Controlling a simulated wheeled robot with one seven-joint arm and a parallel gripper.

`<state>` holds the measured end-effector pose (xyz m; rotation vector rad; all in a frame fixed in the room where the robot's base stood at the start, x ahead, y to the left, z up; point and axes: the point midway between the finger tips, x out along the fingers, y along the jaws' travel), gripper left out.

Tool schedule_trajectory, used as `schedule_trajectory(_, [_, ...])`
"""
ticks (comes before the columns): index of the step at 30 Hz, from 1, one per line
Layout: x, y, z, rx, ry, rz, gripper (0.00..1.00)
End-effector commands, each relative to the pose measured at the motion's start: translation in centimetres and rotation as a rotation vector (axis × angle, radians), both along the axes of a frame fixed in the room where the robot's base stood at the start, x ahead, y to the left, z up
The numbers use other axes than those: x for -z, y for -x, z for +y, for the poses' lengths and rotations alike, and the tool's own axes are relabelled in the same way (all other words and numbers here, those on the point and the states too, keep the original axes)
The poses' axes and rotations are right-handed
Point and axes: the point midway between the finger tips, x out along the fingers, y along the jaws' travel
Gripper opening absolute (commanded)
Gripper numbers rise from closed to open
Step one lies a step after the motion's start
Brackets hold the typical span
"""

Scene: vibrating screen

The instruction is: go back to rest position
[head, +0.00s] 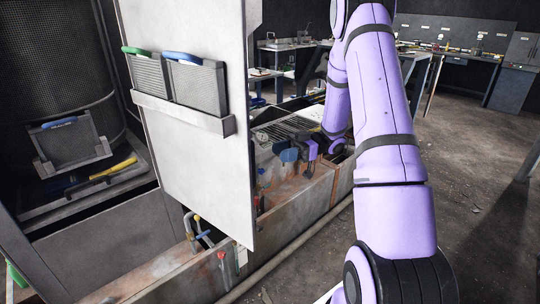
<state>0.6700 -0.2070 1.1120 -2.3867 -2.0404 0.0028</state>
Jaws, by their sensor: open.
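My purple arm reaches up from the bottom right and bends down behind itself to my gripper (297,150). The gripper is small and dark in the head view, above the rusty trough of the machine, right of the white panel (195,75). It is open, and I see nothing held in it. Its fingertips are hard to tell apart from the dark and blue parts around them.
The white panel carries a rack (183,113) with two mesh screens, one green-handled and one blue-handled. Another screen (68,142) stands at left near a yellow handle (113,168). Levers (203,232) stick up below the panel. Workbenches (455,58) stand behind; the floor (475,150) at right is open.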

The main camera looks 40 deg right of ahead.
Motion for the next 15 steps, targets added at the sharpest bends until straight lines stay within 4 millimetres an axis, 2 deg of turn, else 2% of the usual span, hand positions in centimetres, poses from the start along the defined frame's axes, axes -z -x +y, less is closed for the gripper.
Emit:
schedule_trajectory(5, [-0.02, 0.15, -0.96, 0.001, -0.001, 0.0, 0.41])
schedule_trajectory(15, [-0.03, 0.16, -0.97, 0.0, -0.001, 0.0, 0.41])
